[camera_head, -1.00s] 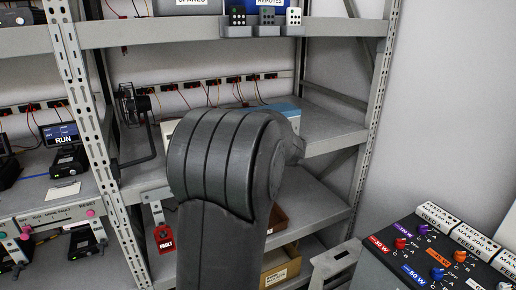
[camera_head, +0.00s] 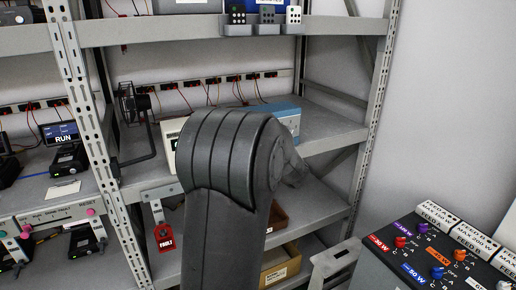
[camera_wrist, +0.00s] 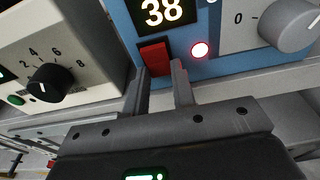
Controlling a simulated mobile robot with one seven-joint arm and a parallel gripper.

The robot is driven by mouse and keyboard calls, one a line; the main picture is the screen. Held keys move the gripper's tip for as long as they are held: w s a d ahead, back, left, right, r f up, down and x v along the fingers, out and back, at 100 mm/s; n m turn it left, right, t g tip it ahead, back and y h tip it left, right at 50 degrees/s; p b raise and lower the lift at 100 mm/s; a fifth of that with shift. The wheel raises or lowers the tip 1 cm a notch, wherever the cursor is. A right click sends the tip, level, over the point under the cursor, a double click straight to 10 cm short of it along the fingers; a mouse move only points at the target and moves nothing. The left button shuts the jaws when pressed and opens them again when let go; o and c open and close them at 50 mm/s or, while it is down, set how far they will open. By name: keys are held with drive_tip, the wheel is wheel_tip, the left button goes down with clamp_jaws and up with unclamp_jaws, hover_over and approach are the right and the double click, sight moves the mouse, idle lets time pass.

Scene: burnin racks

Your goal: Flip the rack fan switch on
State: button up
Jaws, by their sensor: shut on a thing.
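In the wrist view, a red rocker switch (camera_wrist: 155,58) is on the front of a blue unit (camera_wrist: 215,65), below a display (camera_wrist: 164,10) reading 38. My gripper (camera_wrist: 162,74) has its two fingertips on either side of this red switch and is shut on it. The blue unit also shows on the middle shelf in the head view (camera_head: 284,113). A black rack fan (camera_head: 135,104) stands left of it on that shelf. No label on the red switch is readable. In the head view my arm hides the gripper.
A cream unit with a black knob (camera_wrist: 49,82) is close left of my gripper. A grey knob (camera_wrist: 289,26) and a lit round lamp (camera_wrist: 200,50) are to the right. A rack post (camera_head: 80,110) stands left, and a control panel (camera_head: 425,255) at lower right.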

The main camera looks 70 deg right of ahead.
drive_tip(key=o, duration=1)
drive_tip(key=v, duration=1)
drive_tip(key=shift+s+a, duration=0.25)
drive_tip(key=shift+a, duration=0.05)
